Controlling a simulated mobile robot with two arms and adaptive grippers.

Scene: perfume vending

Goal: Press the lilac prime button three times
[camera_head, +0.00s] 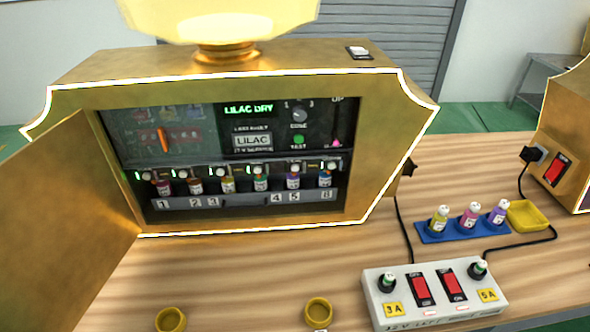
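The gold vending machine (400,120) stands on the wooden bench with its door (70,220) swung open at the left. Inside, a dark panel shows the green text "LILAC DRY" (248,108). Below it is a pale plate (252,141) reading "LILAC", with small text that I cannot read clearly. A grey knob (300,116) and a green button (298,140) are to the right of the plate. I cannot tell for sure which part is the lilac prime button. Neither of my grippers is in view.
Several small bottles stand in a numbered row (240,201) inside. A blue tray (430,236) with three bottles, a yellow dish (528,214) and a white switch box (385,312) with red switches are at right. Two gold cups (318,313) sit at the front.

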